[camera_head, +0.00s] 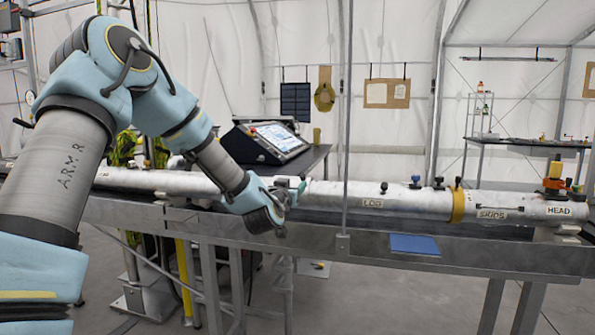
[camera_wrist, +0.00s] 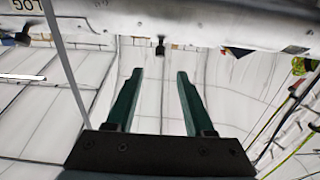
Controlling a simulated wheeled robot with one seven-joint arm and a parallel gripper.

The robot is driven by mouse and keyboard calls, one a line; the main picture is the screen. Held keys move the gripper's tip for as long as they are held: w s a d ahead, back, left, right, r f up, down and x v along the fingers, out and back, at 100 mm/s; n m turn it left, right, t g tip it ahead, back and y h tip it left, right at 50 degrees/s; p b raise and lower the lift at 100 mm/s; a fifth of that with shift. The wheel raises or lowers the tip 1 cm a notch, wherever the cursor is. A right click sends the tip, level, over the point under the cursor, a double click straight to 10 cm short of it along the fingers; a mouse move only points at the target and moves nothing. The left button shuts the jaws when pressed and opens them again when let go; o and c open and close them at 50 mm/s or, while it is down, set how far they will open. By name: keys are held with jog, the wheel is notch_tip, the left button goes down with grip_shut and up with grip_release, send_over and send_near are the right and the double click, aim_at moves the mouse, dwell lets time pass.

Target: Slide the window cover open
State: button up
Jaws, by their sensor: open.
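A long white tube (camera_head: 340,198) lies along the bench, and it also crosses the top of the wrist view (camera_wrist: 200,18). I cannot tell for sure which part of it is the window cover. A small black knob (camera_wrist: 160,46) stands out from the tube in the wrist view, which shows the scene upside down. My gripper (camera_wrist: 158,73) has two dark green fingers, apart with nothing between them. The knob appears just past the fingertips, in line with the gap. In the head view my gripper (camera_head: 288,190) is at the tube, left of the LOG label (camera_head: 372,203), partly hidden by my wrist.
More knobs (camera_head: 415,181), a yellow ring (camera_head: 458,205) and an orange-and-black fitting (camera_head: 556,175) sit along the tube rightward. A thin upright pole (camera_head: 345,120) stands close right of my gripper. A control screen (camera_head: 277,137) stands behind. A blue panel (camera_head: 414,244) is on the bench front.

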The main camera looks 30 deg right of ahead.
aim_at(302, 177)
jog(key=p+x, duration=0.2)
jog(key=x, duration=0.8)
jog(key=shift+f, duration=0.1)
jog(key=shift+c, duration=0.2)
grip_shut()
dwell(0.9)
